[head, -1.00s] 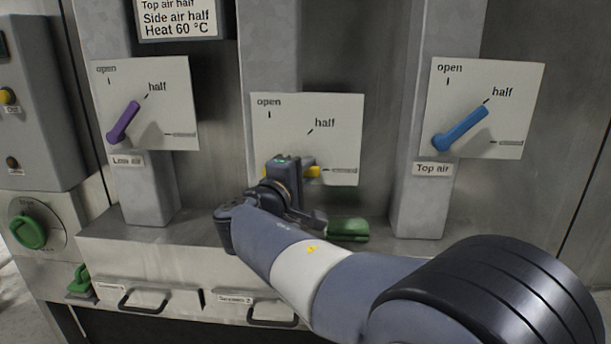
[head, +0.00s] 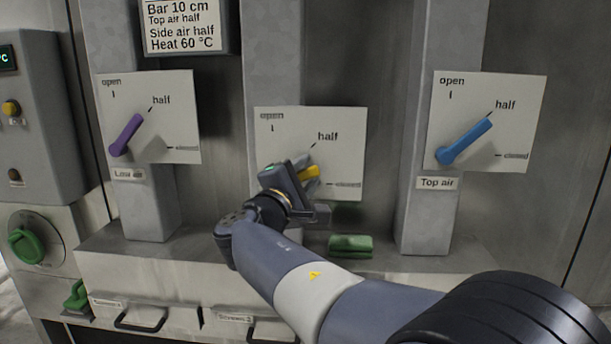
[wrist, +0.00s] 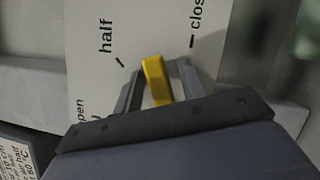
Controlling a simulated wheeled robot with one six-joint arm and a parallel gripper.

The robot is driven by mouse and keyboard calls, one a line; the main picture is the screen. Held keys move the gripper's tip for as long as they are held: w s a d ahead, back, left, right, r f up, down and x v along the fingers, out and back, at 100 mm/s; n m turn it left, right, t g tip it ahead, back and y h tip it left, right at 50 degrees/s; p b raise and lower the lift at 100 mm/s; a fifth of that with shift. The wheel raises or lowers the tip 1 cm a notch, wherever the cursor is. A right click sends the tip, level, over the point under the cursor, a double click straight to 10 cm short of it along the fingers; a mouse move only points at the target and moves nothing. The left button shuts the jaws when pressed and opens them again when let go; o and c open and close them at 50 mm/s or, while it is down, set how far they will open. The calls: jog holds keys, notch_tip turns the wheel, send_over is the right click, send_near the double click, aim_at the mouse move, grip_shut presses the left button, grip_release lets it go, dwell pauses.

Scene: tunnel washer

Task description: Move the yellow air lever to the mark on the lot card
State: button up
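The yellow air lever (head: 310,173) is on the middle white plate (head: 345,118), pointing right and slightly up, between the "half" and "closed" marks. Its pivot and any name label are hidden behind my arm. My gripper (head: 306,170) is at the lever. In the wrist view the yellow lever (wrist: 156,78) stands between the two fingers of my gripper (wrist: 157,82), with small gaps seen on both sides; the fingers are apart. The lot card (head: 182,28) at the top left reads "Bar 10 cm, Top air half, Side air half, Heat 60 °C"; its top is cut off.
The purple Low air lever (head: 126,134) on the left and the blue Top air lever (head: 465,141) on the right both point toward "half". A green handle (head: 350,245) is below the middle plate. A green dial (head: 25,245) is at the far left.

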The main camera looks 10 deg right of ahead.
jog(key=shift+o, duration=0.2)
jog(key=b+v, duration=0.3)
jog(key=v, duration=0.8)
jog(key=shift+d, duration=0.1)
jog(key=shift+c, duration=0.3)
